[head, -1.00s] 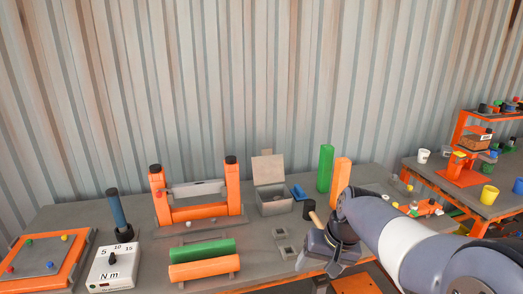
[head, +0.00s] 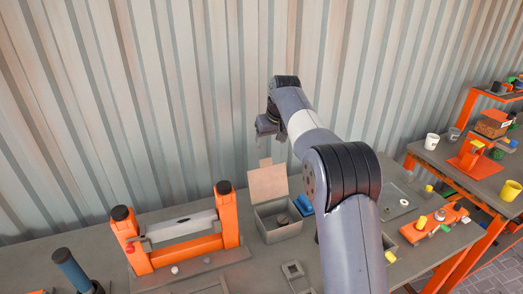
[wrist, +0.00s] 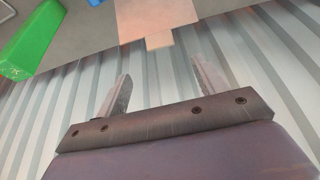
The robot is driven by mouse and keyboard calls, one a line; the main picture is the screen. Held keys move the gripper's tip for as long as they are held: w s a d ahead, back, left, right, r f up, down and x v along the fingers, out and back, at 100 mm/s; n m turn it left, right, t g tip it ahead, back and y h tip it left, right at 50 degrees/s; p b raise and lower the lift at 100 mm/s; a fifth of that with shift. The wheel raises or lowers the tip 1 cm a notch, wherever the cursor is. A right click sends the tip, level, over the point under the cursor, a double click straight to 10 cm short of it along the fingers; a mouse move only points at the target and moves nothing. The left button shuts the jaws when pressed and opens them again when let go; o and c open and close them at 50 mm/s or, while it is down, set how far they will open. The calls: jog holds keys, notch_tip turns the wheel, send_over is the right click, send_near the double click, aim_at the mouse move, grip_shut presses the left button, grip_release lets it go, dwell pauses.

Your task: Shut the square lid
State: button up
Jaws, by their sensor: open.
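The square lid (head: 268,184) is a pale tan panel with a small tab on its top edge. It stands raised, leaning slightly back, at the rear of an open grey box (head: 265,226). A dark round object (head: 282,219) lies inside the box. In the wrist view the lid (wrist: 155,14) shows at the top, its tab pointing toward the fingers. My gripper (wrist: 160,68) is open and empty, with a visible gap between its fingers and the tab. In the head view it is above the lid, its fingertips hard to make out.
An orange frame with two posts (head: 228,213) stands left of the box. A blue tray (head: 302,205) sits close to the box's right side. A green block (wrist: 30,45) shows in the wrist view. The corrugated wall rises behind the table.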

aim_at(266, 160)
jog(key=p+x, duration=0.2)
jog(key=x, duration=0.8)
jog(key=shift+f, duration=0.1)
jog(key=c, duration=1.4)
